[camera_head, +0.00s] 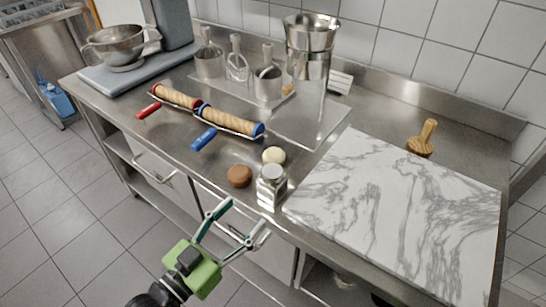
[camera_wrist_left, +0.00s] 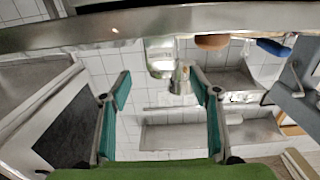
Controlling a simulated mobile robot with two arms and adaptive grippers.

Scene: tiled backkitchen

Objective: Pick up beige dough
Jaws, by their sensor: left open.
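The beige dough (camera_head: 274,155) is a small pale ball on the steel counter, just behind a glass jar with a metal lid (camera_head: 271,186). A brown dough ball (camera_head: 239,176) lies to its left and nearer the counter edge. My left gripper (camera_head: 243,219) is open and empty, in front of the counter's front edge and apart from both balls. In the left wrist view its two fingers (camera_wrist_left: 163,88) are spread, with the jar (camera_wrist_left: 160,55) beyond them and the brown ball (camera_wrist_left: 212,42) beside the jar. I cannot make out the beige dough there. My right gripper is not in view.
A marble board (camera_head: 400,210) covers the counter's right side, with a wooden tool (camera_head: 422,138) behind it. Rolling pins with red (camera_head: 177,96) and blue (camera_head: 229,122) handles lie left of the dough. Steel containers (camera_head: 309,47) stand at the back.

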